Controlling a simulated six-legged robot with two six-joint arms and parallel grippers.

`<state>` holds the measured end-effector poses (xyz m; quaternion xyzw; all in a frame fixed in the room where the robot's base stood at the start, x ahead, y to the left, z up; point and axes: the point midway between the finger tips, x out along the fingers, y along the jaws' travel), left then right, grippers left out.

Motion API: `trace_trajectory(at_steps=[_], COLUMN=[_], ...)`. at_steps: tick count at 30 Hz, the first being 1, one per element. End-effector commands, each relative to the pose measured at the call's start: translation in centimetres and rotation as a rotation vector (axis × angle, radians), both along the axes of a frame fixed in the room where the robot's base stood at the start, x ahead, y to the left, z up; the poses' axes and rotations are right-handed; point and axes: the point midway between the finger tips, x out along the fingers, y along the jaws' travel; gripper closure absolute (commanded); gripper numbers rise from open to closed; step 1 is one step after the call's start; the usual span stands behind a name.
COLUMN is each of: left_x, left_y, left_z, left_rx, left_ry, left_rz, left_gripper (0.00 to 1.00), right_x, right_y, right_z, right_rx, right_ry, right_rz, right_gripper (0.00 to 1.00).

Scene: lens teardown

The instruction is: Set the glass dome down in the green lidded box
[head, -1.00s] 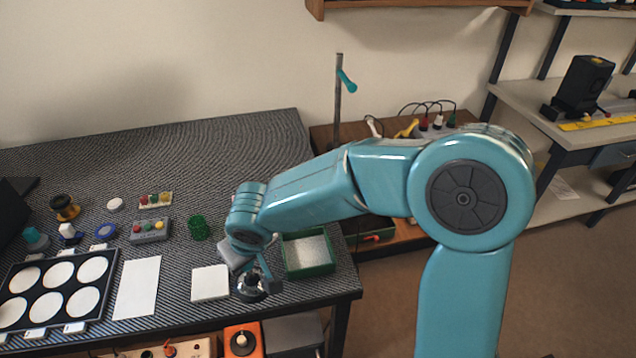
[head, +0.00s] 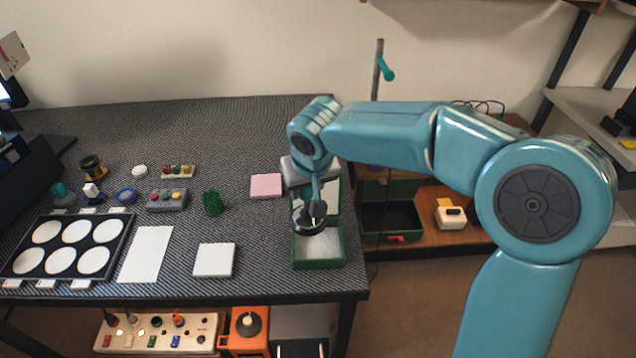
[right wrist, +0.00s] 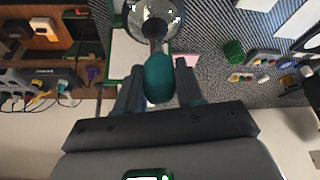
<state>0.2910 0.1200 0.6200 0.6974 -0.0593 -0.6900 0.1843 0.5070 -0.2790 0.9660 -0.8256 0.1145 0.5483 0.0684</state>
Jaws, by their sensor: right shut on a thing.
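My right gripper (head: 314,190) is shut on a tool with a teal handle, which shows between the fingers in the right wrist view (right wrist: 158,78). At the tool's far end is the round, shiny glass dome (right wrist: 152,16), cut off by the top edge of that view. In the head view the dome (head: 308,219) looks dark and hangs over the rear part of the green lidded box (head: 320,264). The box is open, with a pale lining, and its raised lid is partly hidden behind my gripper. I cannot tell the dome's height above the lining. My left gripper is not in view.
The table's front edge is close to the box.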

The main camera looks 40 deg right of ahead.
Motion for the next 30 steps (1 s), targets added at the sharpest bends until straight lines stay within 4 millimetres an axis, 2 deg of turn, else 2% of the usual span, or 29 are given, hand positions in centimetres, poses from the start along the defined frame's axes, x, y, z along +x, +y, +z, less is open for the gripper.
trace_trajectory(at_steps=[1,3,10,14,24,30], left_x=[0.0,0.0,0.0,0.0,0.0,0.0], left_y=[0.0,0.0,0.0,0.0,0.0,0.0], left_z=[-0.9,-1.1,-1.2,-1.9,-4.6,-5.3], left_rx=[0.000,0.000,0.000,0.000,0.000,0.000], left_ry=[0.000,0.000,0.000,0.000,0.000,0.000], left_rz=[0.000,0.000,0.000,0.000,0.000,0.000], left_gripper=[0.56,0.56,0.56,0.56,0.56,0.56], right_x=[0.2,0.3,0.2,0.2,0.1,0.1], right_y=[-1.2,-2.2,-2.8,-2.9,-3.0,-3.0], right_z=[0.2,0.9,1.1,0.4,-3.0,-4.1], right_rx=[0.005,0.010,0.013,0.013,0.012,0.012], right_ry=[-0.005,-0.002,0.003,0.003,0.002,0.001], right_rz=[-0.034,-0.062,-0.074,-0.074,-0.072,-0.072], right_gripper=[0.90,0.90,0.90,0.90,0.90,0.90])
